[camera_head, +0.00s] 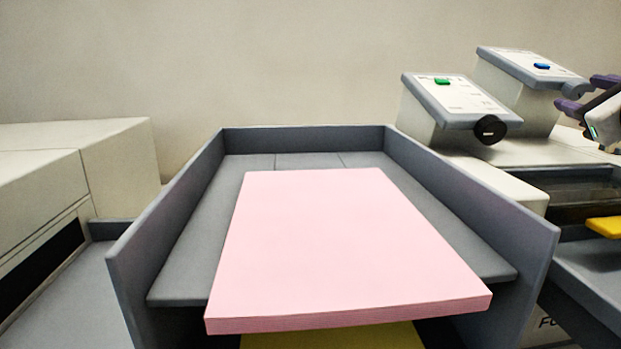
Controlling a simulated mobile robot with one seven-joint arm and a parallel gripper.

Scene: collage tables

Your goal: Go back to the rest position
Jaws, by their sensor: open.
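My gripper (585,94) shows only in part at the right edge of the head view. Its two purple fingers are apart, with nothing seen between them. It is beside the rear grey-and-white control box (526,68) with a blue button, close to that box's dark knob. The rest of my arm is out of view to the right.
A thick pink paper stack (340,245) lies in a grey open-front tray (470,205) at the centre. A nearer control box (455,98) has a green button and black knob. A yellow part (604,227) is at right. White machine housings (120,165) stand left.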

